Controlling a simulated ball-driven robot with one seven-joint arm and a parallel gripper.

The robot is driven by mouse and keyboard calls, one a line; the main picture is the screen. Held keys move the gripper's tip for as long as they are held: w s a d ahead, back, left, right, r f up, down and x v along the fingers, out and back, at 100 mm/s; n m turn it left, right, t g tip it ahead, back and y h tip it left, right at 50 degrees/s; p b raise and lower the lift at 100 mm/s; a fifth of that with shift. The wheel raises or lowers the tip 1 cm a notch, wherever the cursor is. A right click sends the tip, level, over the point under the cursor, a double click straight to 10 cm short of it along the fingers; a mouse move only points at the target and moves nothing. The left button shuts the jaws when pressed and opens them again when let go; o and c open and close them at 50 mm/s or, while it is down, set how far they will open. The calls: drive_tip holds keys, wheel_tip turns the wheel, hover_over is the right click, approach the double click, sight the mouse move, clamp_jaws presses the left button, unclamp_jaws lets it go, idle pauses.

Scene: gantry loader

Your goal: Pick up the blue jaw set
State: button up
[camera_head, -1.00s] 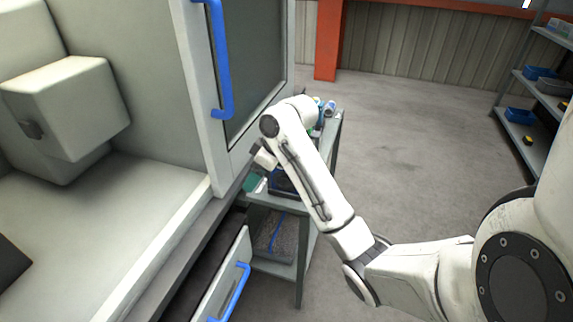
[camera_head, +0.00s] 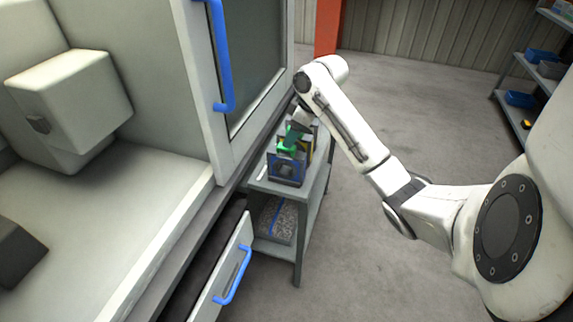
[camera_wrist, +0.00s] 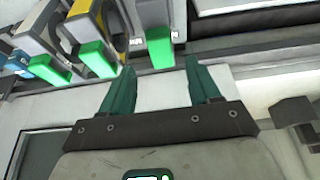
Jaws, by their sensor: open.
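The blue jaw set (camera_head: 286,163) stands at the near end of the cart top in the head view. In the wrist view the blue jaw set (camera_wrist: 20,58) is at the far left, partly cut off, with a green handle below it. My gripper (camera_head: 294,131) is over the cart, close to the jaw sets. In the wrist view its dark green fingers (camera_wrist: 161,66) are open and apart, with nothing held. They are to the right of the blue jaw set and nearest a third green handle. Contact cannot be told.
A yellow jaw set (camera_wrist: 85,22) stands beside the blue one. The grey cart (camera_head: 314,207) has a lower shelf holding a grey slab (camera_head: 276,222). A machine with a blue-handled door (camera_head: 222,60) and an open drawer (camera_head: 228,272) adjoin its left.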

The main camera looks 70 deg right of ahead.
sight(276, 155)
drive_tip(key=shift+x, duration=2.3)
drive_tip(key=shift+s, duration=0.2)
clamp_jaws()
